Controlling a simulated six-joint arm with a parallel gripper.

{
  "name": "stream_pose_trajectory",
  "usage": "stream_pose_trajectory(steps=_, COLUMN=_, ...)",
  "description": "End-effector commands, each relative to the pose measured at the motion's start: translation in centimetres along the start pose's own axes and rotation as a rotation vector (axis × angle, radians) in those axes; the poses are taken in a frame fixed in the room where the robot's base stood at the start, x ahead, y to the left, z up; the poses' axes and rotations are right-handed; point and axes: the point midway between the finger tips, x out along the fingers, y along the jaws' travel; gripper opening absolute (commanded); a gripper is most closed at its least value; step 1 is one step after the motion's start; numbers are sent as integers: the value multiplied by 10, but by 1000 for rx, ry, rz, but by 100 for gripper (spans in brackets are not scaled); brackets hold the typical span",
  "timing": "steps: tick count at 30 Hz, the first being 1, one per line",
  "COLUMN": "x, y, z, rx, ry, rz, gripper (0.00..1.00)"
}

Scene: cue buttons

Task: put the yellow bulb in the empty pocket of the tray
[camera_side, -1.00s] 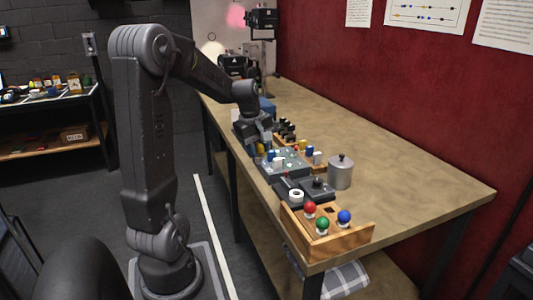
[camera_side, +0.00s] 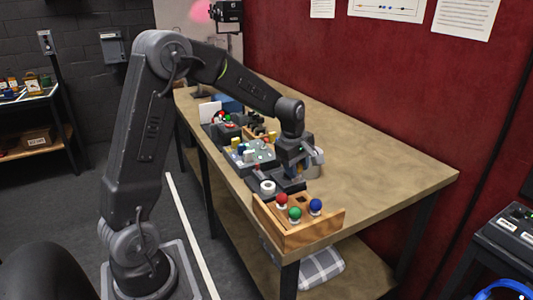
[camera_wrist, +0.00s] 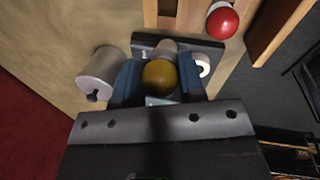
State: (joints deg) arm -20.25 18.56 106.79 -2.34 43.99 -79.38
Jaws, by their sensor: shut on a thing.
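My gripper (camera_side: 289,178) is over the dark plate just behind the wooden tray (camera_side: 322,227). In the wrist view its blue fingers (camera_wrist: 160,82) are shut on the yellow bulb (camera_wrist: 160,76), whose round top faces the camera. The bulb is hidden in the side view. The tray holds a red bulb (camera_side: 282,199), a green bulb (camera_side: 295,214) and a blue bulb (camera_side: 316,206). Its empty pocket (camera_side: 302,199) is a dark square at the back. In the wrist view the pocket (camera_wrist: 167,7) shows at the top edge, near the red bulb (camera_wrist: 222,20).
A dark plate (camera_wrist: 212,50) lies between gripper and tray, with a white ring (camera_side: 267,187) on it. A metal pot (camera_wrist: 98,72) stands close beside the gripper. A grey panel with coloured blocks (camera_side: 250,155) lies farther back. The bench's right side is clear.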

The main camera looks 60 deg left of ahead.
Motion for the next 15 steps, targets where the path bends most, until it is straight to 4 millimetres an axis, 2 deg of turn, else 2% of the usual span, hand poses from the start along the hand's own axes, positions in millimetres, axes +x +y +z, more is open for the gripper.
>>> stream_pose_trajectory(steps=1, x=3, y=3, z=10, rx=4, ry=-1, rz=2, gripper=14)
stream_pose_trajectory(steps=4, x=6, y=5, z=18, rx=1, ry=-1, rz=3, gripper=14)
stream_pose_trajectory(steps=15, x=30, y=1, z=20, rx=-2, ry=-1, rz=2, gripper=14)
